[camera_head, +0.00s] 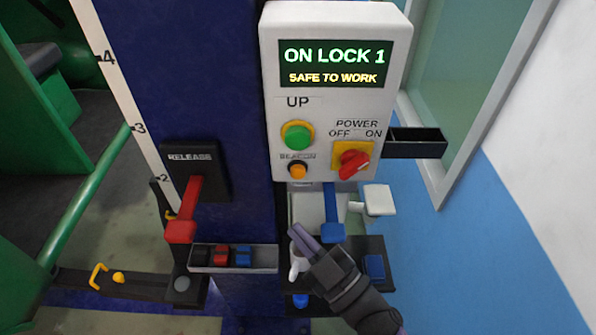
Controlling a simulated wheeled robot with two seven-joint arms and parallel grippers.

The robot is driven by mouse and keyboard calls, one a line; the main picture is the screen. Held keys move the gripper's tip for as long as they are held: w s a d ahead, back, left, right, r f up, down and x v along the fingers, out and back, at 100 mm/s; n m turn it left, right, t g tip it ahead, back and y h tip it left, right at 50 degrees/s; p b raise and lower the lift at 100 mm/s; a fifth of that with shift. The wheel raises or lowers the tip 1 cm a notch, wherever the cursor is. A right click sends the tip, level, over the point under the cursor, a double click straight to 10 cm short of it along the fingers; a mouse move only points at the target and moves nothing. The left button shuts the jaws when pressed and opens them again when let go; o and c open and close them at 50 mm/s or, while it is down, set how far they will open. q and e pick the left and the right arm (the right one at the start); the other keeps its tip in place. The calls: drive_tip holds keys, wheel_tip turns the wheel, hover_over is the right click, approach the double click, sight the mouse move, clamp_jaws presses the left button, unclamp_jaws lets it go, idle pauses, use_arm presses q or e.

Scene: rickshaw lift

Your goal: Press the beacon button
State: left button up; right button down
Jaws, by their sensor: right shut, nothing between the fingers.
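The beacon button (297,170) is a small orange button on a dark ring, low on the left of the white control box (330,15). The label BEACON above it is partly blurred. My left gripper is not in view.
The box has a green UP button (297,134), a red power switch (353,163) and a screen (332,64) reading ON LOCK 1, SAFE TO WORK. A red release lever (183,212) is at left.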

sight(291, 174)
drive_tip(key=w+b, duration=0.2)
drive_tip(key=w, duration=0.6)
drive_tip(key=shift+w+b, duration=0.35)
drive_tip(key=shift+w, duration=0.05)
drive_tip(key=shift+w, duration=0.1)
idle(1.5)
drive_tip(key=shift+w, duration=0.3)
drive_tip(key=shift+w+b, duration=0.3)
drive_tip(key=shift+w, duration=0.15)
idle(0.6)
idle(0.4)
drive_tip(key=shift+s+p, duration=0.55)
drive_tip(key=shift+s, duration=0.3)
